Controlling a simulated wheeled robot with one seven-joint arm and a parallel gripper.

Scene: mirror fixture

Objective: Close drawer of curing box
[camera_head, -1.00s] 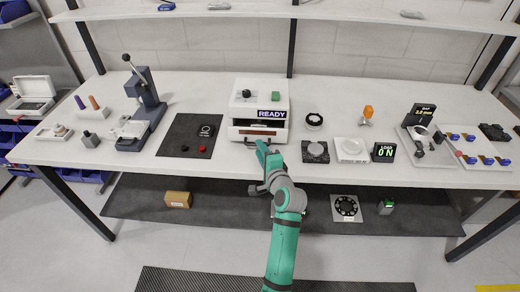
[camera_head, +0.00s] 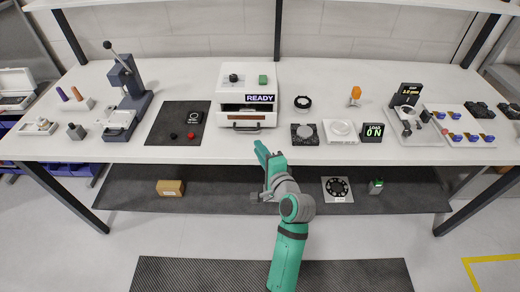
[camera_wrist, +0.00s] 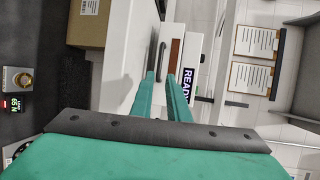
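A dark gap shows above the drawer front, which appears to stand out from the body. My gripper (camera_head: 259,147) is in front of the bench edge, below and slightly right of the handle, apart from it. In the wrist view, my gripper's two fingers (camera_wrist: 167,77) are separated and empty, pointing toward the handle (camera_wrist: 162,58).
A black mat (camera_head: 168,136) with red and black knobs lies left of the box. A dark block (camera_head: 304,134), a white device (camera_head: 341,131) and a "LOAD" display (camera_head: 373,132) stand right. A cardboard box (camera_head: 170,188) sits on the lower shelf. The bench's front edge is near my gripper.

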